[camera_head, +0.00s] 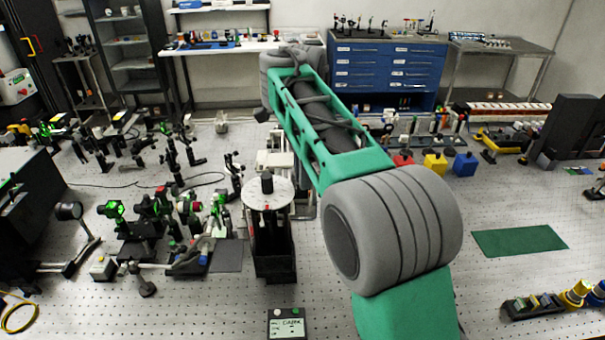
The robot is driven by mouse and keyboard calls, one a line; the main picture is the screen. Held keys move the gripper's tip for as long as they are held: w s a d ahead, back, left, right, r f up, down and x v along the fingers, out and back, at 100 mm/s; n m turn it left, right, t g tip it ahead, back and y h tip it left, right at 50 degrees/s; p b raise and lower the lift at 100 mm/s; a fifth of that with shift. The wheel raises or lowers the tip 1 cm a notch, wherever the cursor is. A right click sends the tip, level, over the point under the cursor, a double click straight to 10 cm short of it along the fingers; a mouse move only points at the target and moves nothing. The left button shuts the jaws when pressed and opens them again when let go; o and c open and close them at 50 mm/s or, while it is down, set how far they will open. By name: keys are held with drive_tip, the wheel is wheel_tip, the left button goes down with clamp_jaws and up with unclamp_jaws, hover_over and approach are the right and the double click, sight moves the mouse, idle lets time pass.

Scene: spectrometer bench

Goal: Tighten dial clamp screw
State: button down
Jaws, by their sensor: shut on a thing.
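A dial (268,196) with a round white top face and a black knob (267,183) at its centre stands on a tall black base (274,245), left of the middle of the bench. A small red spot shows at the right edge of the dial face. I cannot tell whether it is the clamp screw. My green and grey arm rises from the lower right and reaches away behind the dial. My gripper is not visible; the arm hides the area just behind and to the right of the dial. Pale parts show there, too covered to identify.
Optical mounts (150,210) crowd the bench left of the dial. A small labelled box (287,324) lies in front of it. Red, yellow and blue blocks (435,163) stand right of my arm. A green mat (519,241) lies at right, with clear perforated bench around it.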

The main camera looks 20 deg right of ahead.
drive_tip(key=shift+m, duration=0.3)
drive_tip(key=c, duration=1.4)
unclamp_jaws()
